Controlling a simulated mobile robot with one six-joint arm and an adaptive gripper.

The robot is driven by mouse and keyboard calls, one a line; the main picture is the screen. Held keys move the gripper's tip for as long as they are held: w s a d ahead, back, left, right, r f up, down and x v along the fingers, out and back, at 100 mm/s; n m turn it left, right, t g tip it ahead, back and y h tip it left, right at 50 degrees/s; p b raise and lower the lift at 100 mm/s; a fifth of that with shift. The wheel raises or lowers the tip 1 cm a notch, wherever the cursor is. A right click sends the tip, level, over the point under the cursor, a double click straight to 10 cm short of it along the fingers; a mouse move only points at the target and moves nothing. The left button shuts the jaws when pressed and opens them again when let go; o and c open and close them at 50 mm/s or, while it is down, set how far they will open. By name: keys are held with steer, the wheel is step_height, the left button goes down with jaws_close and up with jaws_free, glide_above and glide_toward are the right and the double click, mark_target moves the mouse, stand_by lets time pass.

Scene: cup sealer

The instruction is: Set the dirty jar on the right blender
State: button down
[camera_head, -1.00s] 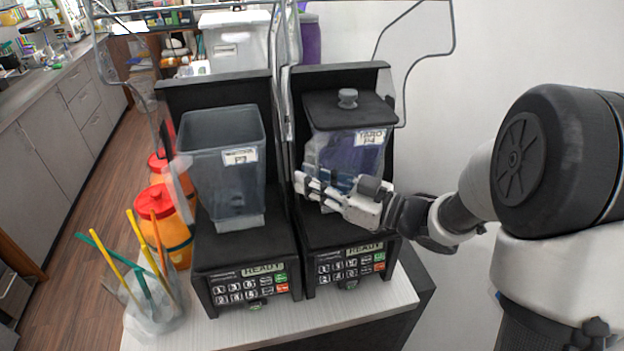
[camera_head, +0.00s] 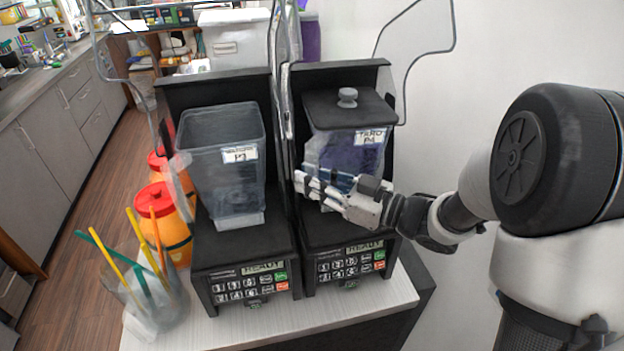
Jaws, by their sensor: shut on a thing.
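The dirty jar (camera_head: 352,151) has a dark lid with a grey knob, a white label and dark purple-blue contents. It stands upright at the right blender (camera_head: 349,258), in front of its black back panel. My gripper (camera_head: 322,190) is at the jar's lower front, shut on it; the fingers cover part of the jar's lower side. Whether the jar's bottom touches the base is hidden behind the fingers. The right blender's panel reads READY.
A clear empty jar (camera_head: 223,165) stands on the left blender (camera_head: 246,281). A clear cup with coloured straws (camera_head: 152,296) is at the front left, beside orange bottles with red lids (camera_head: 165,222). Wire-framed covers stand raised above both blenders. A white wall is at the right.

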steer(key=shift+r, duration=0.1)
steer(key=c, duration=1.5)
jaws_free()
steer(key=shift+f, duration=0.3)
steer(key=v, duration=1.2)
steer(key=shift+r, duration=0.15)
